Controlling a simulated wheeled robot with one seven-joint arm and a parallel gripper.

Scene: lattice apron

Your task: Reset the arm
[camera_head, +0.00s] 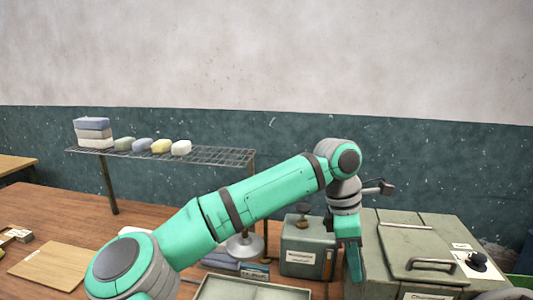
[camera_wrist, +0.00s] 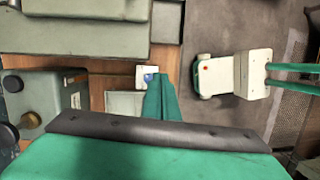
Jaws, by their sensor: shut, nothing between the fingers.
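My arm is teal and grey and reaches across the middle of the head view, bent at the elbow with its forearm hanging down. My gripper (camera_head: 354,264) points downward in front of the large grey-green case (camera_head: 425,240). In the wrist view my gripper (camera_wrist: 163,82) shows as teal fingers closed together with nothing between them. A small white item with a blue spot (camera_wrist: 147,76) shows just beyond the fingertips, well below or behind them; I cannot tell the distance.
A wire rack (camera_head: 215,155) holds several soap-like blocks at the back left. A smaller grey-green box (camera_head: 308,249) stands left of the gripper. A shallow tray (camera_head: 250,290) lies in front, and a wooden board (camera_head: 55,265) at the left.

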